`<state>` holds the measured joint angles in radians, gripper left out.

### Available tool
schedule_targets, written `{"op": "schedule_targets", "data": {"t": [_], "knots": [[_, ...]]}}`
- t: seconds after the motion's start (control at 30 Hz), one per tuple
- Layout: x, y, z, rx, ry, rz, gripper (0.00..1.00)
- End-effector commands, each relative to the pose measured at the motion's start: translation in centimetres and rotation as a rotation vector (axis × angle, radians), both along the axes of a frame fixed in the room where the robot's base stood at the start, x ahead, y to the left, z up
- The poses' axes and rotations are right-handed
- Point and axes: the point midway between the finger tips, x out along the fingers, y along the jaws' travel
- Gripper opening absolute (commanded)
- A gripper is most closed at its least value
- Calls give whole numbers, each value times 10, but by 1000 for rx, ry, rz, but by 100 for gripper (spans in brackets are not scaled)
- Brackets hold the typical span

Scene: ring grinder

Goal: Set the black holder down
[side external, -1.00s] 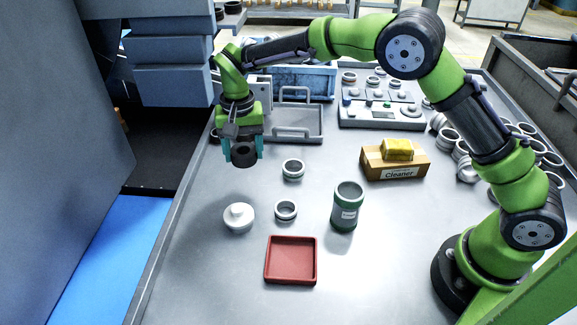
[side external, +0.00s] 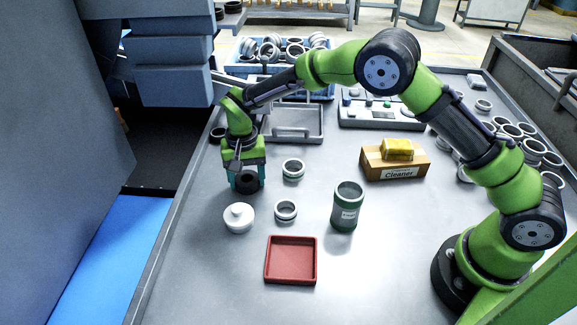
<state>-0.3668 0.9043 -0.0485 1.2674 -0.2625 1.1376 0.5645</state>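The black holder (side external: 246,183) is a short dark ring-shaped block at the left of the table. My gripper (side external: 246,179) points down over it, with its teal fingers on both sides of the holder. The fingers look closed on its sides. The holder is at or very near the table surface; I cannot tell for sure whether it touches.
Two grey rings (side external: 293,169) (side external: 286,210) lie right of the holder. A green canister (side external: 347,207), a red tray (side external: 291,261) and a cleaner box (side external: 394,162) are farther right. A grey tray (side external: 293,134) is behind.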

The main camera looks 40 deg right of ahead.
Motion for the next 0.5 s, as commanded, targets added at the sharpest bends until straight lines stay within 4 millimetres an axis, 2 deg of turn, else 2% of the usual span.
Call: {"op": "schedule_targets", "data": {"t": [0.03,0.17,0.5], "knots": [[0,0,-1,-1,1,0,69],[0,0,0,-1,1,0,88],[0,0,4,0,-1,0,88]]}}
